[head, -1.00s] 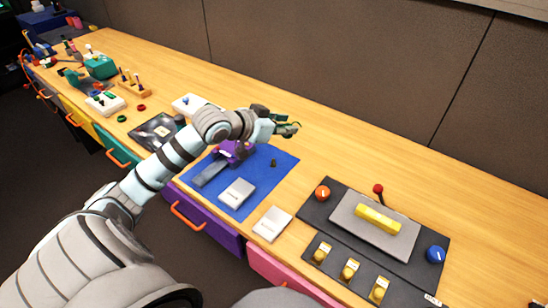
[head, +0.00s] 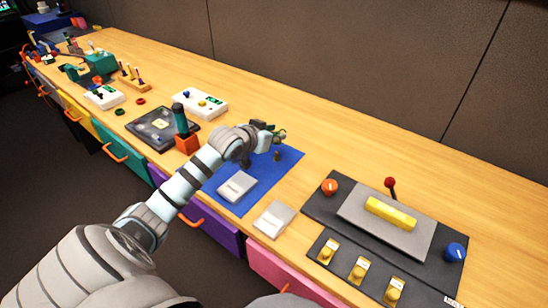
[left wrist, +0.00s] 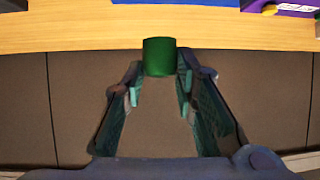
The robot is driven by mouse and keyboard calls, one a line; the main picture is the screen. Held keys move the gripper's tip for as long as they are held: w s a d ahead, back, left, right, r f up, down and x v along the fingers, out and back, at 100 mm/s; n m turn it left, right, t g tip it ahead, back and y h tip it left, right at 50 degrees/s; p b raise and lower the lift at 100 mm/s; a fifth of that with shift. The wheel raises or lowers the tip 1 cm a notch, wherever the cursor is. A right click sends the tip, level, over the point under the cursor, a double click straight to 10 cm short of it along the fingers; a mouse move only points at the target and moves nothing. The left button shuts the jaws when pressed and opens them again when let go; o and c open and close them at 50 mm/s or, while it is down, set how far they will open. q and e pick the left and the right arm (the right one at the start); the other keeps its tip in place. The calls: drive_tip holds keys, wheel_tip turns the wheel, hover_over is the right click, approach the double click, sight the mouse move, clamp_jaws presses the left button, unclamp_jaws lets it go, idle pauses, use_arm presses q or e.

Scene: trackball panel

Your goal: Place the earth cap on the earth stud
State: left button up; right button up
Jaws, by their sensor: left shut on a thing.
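A green cylindrical cap (left wrist: 159,57), which I take as the earth cap, sits between the fingertips of my left gripper (left wrist: 158,85) in the left wrist view. The gripper is shut on it. In the head view my left gripper (head: 268,133) is over the far edge of the blue mat, and the cap cannot be made out clearly there. A small dark upright peg (head: 277,156) stands on the mat just below the gripper in the picture. I cannot tell whether it is the earth stud. My right gripper is not in view.
A white box (head: 216,107) and an orange-based joystick (head: 187,144) stand left of the arm. The blue mat (head: 262,184) holds a white plate (head: 237,186). A dark panel (head: 322,210) with knobs and a lever lies right. The rear tabletop is clear.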

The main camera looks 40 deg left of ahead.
use_arm(q)
wheel_tip(320, 180, down, 7)
drive_tip(key=shift+r+b, duration=0.15)
drive_tip(key=shift+b, duration=0.65)
drive_tip(key=o, duration=0.9)
